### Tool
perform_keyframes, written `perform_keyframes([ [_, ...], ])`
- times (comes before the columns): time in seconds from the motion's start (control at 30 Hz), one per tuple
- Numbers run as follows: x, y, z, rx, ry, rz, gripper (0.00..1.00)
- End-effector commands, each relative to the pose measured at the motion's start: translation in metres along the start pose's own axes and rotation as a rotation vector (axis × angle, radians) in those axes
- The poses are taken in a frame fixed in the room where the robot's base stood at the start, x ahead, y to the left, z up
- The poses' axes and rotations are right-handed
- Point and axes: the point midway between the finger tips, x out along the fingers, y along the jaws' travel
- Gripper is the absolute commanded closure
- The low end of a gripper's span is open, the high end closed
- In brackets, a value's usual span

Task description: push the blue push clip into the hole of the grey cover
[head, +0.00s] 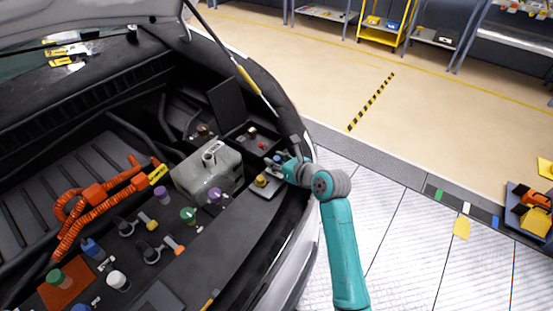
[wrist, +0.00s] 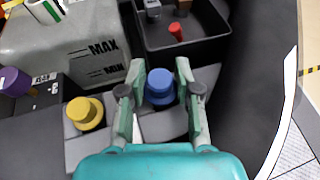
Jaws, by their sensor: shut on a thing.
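The blue push clip (wrist: 160,88) is between the fingers of my gripper (wrist: 162,77) in the wrist view, with its round head up. My gripper is shut on it. The grey cover (wrist: 163,124) lies under and around the clip, and it carries a yellow clip (wrist: 85,112) to the left. The fingers and clip hide the hole, and I cannot tell how deep the blue clip sits. In the head view my gripper (head: 281,163) is at the right edge of the engine bay, just beyond the grey cover (head: 267,190) and the yellow clip (head: 262,180).
The translucent coolant tank (head: 208,172) stands left of my gripper. A black open tray (wrist: 205,38) with a red piece (wrist: 176,31) lies just beyond it. The raised hood (head: 90,12) and its strut (head: 245,75) are above. Caps and orange hoses (head: 95,195) fill the left.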

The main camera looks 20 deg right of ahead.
Motion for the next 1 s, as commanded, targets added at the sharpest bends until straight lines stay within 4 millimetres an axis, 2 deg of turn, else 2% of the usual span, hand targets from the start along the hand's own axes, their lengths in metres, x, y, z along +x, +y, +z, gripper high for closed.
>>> perform_keyframes([
  [0.17, 0.0018, 0.0005, -0.0054, 0.001, 0.004, 0.001, 0.79],
  [1.0, -0.0011, 0.0001, 0.0018, 0.001, 0.002, 0.001, 0.79],
])
